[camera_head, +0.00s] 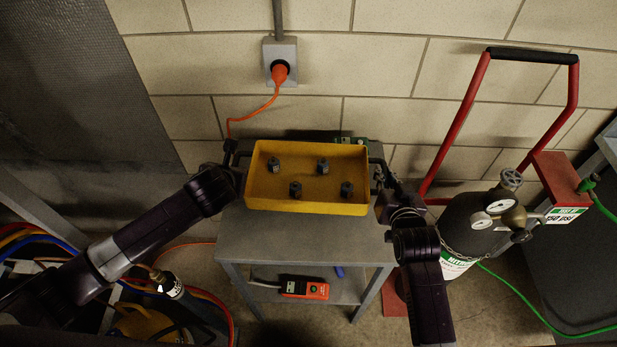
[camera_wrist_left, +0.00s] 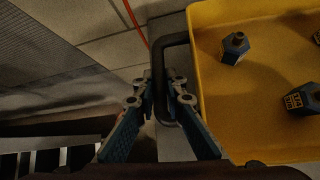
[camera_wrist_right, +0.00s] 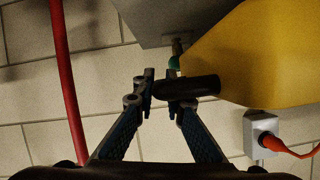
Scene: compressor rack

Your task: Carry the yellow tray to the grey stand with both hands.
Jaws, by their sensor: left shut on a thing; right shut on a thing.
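The yellow tray (camera_head: 307,204) looks level over the back of the grey stand's top (camera_head: 300,235). I cannot tell whether it touches the stand. Several dark hexagonal pieces stand in it. My left gripper (camera_head: 233,165) is shut on the tray's left handle; the left wrist view shows the fingers (camera_wrist_left: 160,95) on either side of the dark handle bar (camera_wrist_left: 172,50). My right gripper (camera_head: 380,180) is at the tray's right end. In the right wrist view its fingers (camera_wrist_right: 160,88) close on the black right handle (camera_wrist_right: 195,87), beside the tray's yellow side (camera_wrist_right: 270,55).
An orange multimeter (camera_head: 304,289) lies on the stand's lower shelf. A grey gas cylinder (camera_head: 468,225) on a red cart (camera_head: 470,110) stands close at the right. An orange plug (camera_head: 279,71) is in the wall behind. Hoses (camera_head: 40,240) lie at the lower left.

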